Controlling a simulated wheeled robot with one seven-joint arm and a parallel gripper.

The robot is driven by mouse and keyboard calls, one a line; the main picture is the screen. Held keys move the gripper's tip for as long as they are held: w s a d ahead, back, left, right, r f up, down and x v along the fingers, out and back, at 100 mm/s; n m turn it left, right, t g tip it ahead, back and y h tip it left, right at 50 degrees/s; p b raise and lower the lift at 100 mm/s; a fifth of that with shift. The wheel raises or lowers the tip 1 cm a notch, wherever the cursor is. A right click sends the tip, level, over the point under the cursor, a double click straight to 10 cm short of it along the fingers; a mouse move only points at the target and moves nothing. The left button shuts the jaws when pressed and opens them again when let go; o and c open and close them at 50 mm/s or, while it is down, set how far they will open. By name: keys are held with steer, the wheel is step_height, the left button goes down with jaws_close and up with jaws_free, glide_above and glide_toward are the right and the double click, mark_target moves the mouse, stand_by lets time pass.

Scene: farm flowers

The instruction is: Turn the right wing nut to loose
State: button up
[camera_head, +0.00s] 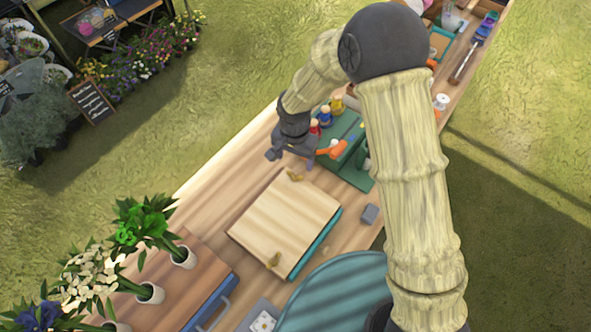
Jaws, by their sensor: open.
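A pale wooden board (285,213) lies on a teal base and has two brass-coloured wing nuts. One wing nut (294,175) is near the board's far edge, slightly farther right in the picture. The other wing nut (273,260) is near its close edge. My gripper (290,158) is open and empty, just above the far wing nut in the picture. Its fingers point down toward the board. I cannot tell its exact height, and I see no contact with the nut. How tight either nut is does not show.
A green tray (357,179) with small figures and an orange-handled tool stands right of my gripper. A grey block (370,214) lies right of the board. Potted flowers (150,291) stand at lower left. My arm covers part of the table's right side.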

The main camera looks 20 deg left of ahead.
mark_target(295, 174)
step_height(295, 174, down, 8)
steer(key=shift+f+p, duration=0.1)
steer(key=shift+p, duration=0.75)
steer(key=c, duration=1)
